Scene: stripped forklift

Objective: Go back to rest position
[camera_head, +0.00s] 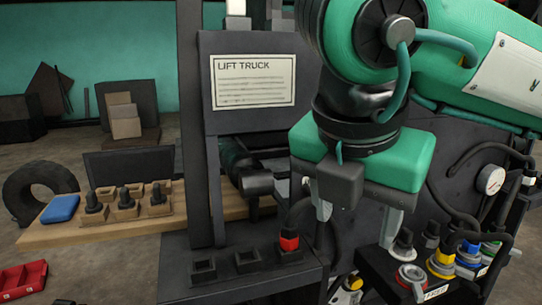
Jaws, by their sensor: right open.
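My right gripper (356,222) hangs from my green and black arm, pointing down, right of the middle of the head view. Its two grey fingers are apart, and I see nothing held between them. It is above the gap between a dark socket ledge (225,283) and a connector panel (462,288). A red-banded black plug (289,241) stands in a socket on the ledge, left of the gripper. My left gripper is not in view.
The panel carries connectors with red (411,275), yellow (442,262), blue and green rings, close to the right finger. Hoses and a gauge (490,180) are behind. A wooden board (60,236) bears several black plugs. A "LIFT TRUCK" placard (253,82) faces me.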

